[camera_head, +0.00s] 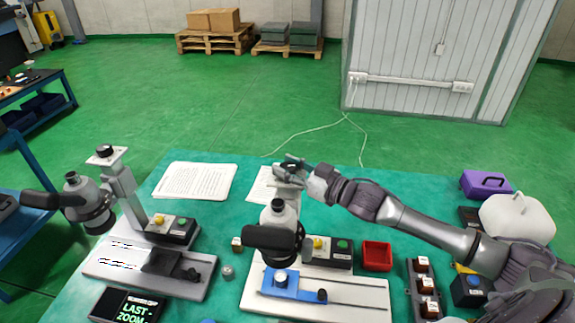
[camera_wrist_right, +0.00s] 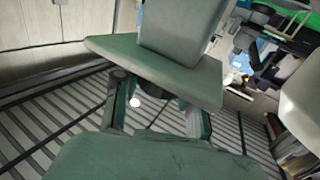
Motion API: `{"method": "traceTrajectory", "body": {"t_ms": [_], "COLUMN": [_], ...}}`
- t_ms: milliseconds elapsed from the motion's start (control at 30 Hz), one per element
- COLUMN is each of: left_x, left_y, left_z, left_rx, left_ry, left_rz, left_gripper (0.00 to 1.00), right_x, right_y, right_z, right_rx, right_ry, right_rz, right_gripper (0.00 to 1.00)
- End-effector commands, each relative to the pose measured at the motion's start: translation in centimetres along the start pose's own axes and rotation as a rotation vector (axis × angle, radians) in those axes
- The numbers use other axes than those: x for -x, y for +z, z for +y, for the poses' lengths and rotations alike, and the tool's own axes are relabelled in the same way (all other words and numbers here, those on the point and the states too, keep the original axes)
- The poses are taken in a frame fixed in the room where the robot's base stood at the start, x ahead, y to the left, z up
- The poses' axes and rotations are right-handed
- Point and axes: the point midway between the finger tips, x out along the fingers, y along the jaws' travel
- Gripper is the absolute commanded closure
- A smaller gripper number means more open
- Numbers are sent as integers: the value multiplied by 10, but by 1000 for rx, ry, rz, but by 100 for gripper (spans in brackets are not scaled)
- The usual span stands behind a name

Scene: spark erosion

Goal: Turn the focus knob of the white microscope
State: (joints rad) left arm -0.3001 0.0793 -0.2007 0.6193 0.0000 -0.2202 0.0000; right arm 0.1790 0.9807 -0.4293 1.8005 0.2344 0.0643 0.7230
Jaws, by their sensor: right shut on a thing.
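A pale microscope with a white base (camera_head: 350,292) and a blue stage (camera_head: 283,286) stands at the middle front of the table. Its dark eyepiece head (camera_head: 275,238) points toward me. My right gripper (camera_head: 290,166) is at the top of its column and shut on the knob there. The fingers hide most of that knob. A similar microscope (camera_head: 122,184) with a greyer base stands at the left, its black top knob (camera_head: 105,151) uncovered. The right wrist view shows pale grey-green parts close up (camera_wrist_right: 165,60), hard to tell apart. My left gripper is not in view.
Paper sheets (camera_head: 195,181) lie at the table's back left. A red tray (camera_head: 376,256), a rack of small bottles (camera_head: 424,288), a purple box (camera_head: 485,184) and a white rounded case (camera_head: 517,218) are on the right, near my right arm. A black display (camera_head: 128,306) sits front left.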

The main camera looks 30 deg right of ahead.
Motion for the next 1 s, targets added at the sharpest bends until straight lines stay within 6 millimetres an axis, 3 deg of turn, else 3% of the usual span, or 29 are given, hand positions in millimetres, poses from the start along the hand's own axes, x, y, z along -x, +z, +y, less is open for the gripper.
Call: {"method": "traceTrajectory", "body": {"t_ms": [300,533,1000], "left_x": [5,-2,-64], "left_y": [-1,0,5], "left_z": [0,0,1], "left_rx": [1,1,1], "left_ry": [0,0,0], "left_rz": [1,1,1], "left_gripper": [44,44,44], "right_x": [-1,-2,-3], "right_y": [-4,0,6], "right_z": [5,3,1], "right_rx": [8,5,3], "right_ry": [-269,-486,-911], "right_rz": [1,1,5], "right_gripper": [93,93,93]}}
